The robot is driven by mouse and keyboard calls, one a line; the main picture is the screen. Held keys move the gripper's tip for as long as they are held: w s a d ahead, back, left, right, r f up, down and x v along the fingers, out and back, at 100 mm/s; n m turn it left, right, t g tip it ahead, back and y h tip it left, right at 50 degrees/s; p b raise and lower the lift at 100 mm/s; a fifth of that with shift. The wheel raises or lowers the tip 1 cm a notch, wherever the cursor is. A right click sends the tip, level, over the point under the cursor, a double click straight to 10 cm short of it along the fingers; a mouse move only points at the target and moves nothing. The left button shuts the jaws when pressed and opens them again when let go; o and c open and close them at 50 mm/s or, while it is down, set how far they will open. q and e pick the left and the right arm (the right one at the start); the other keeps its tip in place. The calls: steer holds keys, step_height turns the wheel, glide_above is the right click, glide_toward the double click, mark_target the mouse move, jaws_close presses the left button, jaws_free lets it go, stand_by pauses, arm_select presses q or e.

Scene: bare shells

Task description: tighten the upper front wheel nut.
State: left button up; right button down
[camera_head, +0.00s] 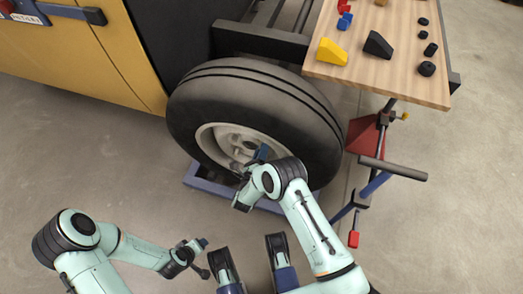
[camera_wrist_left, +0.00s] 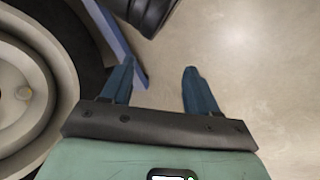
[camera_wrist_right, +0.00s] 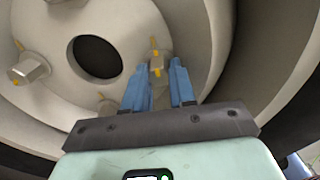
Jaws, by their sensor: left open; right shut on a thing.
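The wheel (camera_head: 300,115), a black tyre on a pale rim (camera_head: 207,138), stands beside the yellow vehicle body. In the right wrist view, a hexagonal wheel nut (camera_wrist_right: 157,63) with yellow marks sits between the blue fingertips of my right gripper (camera_wrist_right: 158,75), which is shut on it. Another nut (camera_wrist_right: 29,70) shows at the left of the rim. In the head view my right gripper (camera_head: 260,155) is at the hub and partly hides the nuts. My left gripper (camera_head: 203,243) is open and empty, low in front of the wheel; its parted fingers (camera_wrist_left: 158,82) show in the left wrist view.
A wooden table (camera_head: 385,75) at the upper right carries a yellow wedge (camera_head: 331,53), a black wedge (camera_head: 378,45) and several small parts. A red and blue stand (camera_head: 366,137) with a grey bar (camera_head: 393,169) is right of the tyre. Floor at left is clear.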

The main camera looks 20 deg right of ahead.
steer(key=shift+d, duration=0.15)
steer(key=c, duration=0.9)
jaws_free()
steer(key=shift+w, duration=0.1)
steer(key=shift+c, duration=0.2)
arm_select(q)
steer(key=shift+g+h, duration=0.3)
steer(key=shift+g, duration=0.4)
steer(key=s+r+p, duration=0.1)
steer(key=s+d+r, duration=0.1)
steer(key=s+d+r+p, duration=0.1)
steer(key=s, duration=0.1)
steer(key=shift+s+d+p, duration=0.1)
steer(key=shift+d+p, duration=0.05)
steer(key=shift+p, duration=0.2)
arm_select(e)
steer(key=v, duration=1.3)
arm_select(q)
steer(key=shift+f, duration=0.1)
